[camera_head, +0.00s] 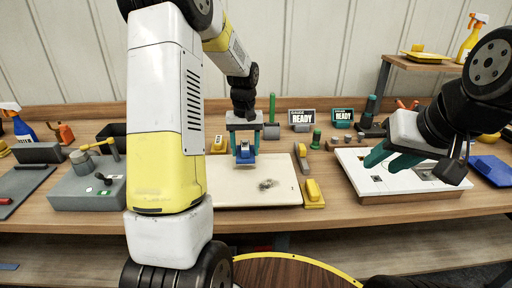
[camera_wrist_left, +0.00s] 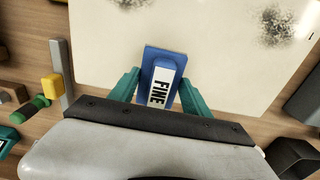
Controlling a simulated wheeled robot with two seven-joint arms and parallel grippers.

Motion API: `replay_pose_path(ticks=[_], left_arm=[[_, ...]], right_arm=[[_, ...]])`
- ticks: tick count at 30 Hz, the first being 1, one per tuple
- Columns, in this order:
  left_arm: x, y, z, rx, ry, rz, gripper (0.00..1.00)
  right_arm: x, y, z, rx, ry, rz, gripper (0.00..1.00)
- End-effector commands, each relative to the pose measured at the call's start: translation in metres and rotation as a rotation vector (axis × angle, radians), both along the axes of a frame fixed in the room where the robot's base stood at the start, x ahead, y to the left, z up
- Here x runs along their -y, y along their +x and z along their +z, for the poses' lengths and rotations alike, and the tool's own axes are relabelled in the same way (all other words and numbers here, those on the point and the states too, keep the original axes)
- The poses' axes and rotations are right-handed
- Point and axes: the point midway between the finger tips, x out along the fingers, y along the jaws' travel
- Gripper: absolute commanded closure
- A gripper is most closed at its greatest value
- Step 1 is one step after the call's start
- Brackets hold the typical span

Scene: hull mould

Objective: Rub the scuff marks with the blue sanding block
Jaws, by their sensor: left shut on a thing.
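The blue sanding block (camera_head: 245,159) is held in my left gripper (camera_head: 244,150), whose teal fingers are shut on its sides. In the left wrist view the block (camera_wrist_left: 158,62) carries a white label reading FINE. It is over the cream panel (camera_head: 230,193), near the panel's back left; I cannot tell whether it touches. A dark scuff mark (camera_head: 268,184) lies on the panel, to the front right of the block. The left wrist view shows this speckled scuff (camera_wrist_left: 277,27) and part of another at the top edge. My right gripper (camera_head: 383,160) hangs over the white board, its fingers apart.
A white board (camera_head: 400,188) with dark fittings stands at the right. A yellow block (camera_head: 313,188) sits right of the panel, and a grey box (camera_head: 85,190) stands at the left. The panel's front is clear.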

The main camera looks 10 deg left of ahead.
Motion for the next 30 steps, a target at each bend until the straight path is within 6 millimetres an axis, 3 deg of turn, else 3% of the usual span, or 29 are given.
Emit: replay_pose_path(ticks=[16, 30], left_arm=[[-0.003, -0.009, 0.048, 0.000, 0.000, 0.001, 0.82], [-0.003, -0.010, 0.053, -0.002, -0.001, 0.001, 0.82]], right_arm=[[0.000, 0.000, 0.000, 0.000, -0.001, 0.001, 0.64], [0.000, 0.000, 0.000, 0.000, -0.001, 0.001, 0.64]])
